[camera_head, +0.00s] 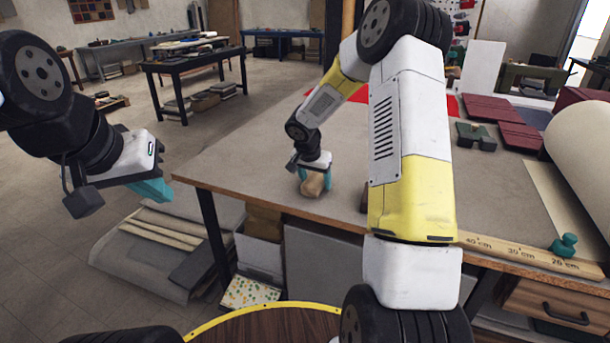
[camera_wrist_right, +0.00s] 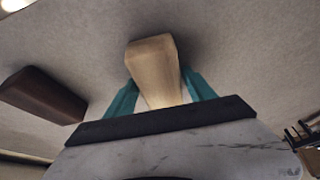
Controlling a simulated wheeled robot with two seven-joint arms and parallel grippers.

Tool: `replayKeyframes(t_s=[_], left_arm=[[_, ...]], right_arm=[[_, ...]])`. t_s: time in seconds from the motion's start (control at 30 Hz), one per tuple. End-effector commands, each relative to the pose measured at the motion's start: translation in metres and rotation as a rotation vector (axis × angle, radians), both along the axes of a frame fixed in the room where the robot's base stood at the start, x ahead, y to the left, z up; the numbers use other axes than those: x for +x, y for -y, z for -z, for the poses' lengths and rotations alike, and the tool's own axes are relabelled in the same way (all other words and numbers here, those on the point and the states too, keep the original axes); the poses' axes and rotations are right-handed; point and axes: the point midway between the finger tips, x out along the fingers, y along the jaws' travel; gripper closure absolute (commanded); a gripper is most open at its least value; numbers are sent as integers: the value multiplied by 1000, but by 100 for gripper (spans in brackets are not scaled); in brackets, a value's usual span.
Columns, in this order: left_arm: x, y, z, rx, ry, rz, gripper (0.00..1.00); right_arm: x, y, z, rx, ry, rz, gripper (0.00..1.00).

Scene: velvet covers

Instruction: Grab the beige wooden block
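The beige wooden block (camera_head: 313,185) is at the left part of the workbench, below my right gripper (camera_head: 314,180). In the right wrist view the block (camera_wrist_right: 154,70) sits between the teal fingers of my right gripper (camera_wrist_right: 160,92), which lie close against both its sides, so the gripper looks shut on it. Whether the block is clear of the bench top cannot be told. My left gripper (camera_head: 152,190) hangs off the bench's left end, away from the block; its teal fingers overlap in view and their opening is unclear.
A dark brown block (camera_wrist_right: 42,95) lies left of the beige block in the wrist view. The workbench (camera_head: 245,165) also bears dark red pieces (camera_head: 497,110), a green block (camera_head: 476,137), a wooden ruler (camera_head: 520,254), a teal figure (camera_head: 564,245) and a big pale roll (camera_head: 585,150).

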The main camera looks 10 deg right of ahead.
Motion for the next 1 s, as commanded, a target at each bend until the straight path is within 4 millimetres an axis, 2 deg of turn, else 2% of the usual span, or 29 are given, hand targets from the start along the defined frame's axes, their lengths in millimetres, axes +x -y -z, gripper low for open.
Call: replayKeyframes(t_s=[0.03, 0.27, 0.67, 0.93, 1.0], left_arm=[[0, 0, 0, 0, 0, 0, 100], [0, 0, 0, 0, 0, 0, 100], [0, 0, 0, 0, 0, 0, 100], [0, 0, 0, 0, 0, 0, 100], [0, 0, 0, 0, 0, 0, 100]], right_arm=[[0, 0, 0, 1, 0, 0, 50], [0, -1, 0, 1, 0, 0, 95], [1, -1, -5, 2, 2, -1, 96], [1, 0, -41, 1, 4, 1, 96], [-15, -1, -41, -2, 0, -4, 96]])
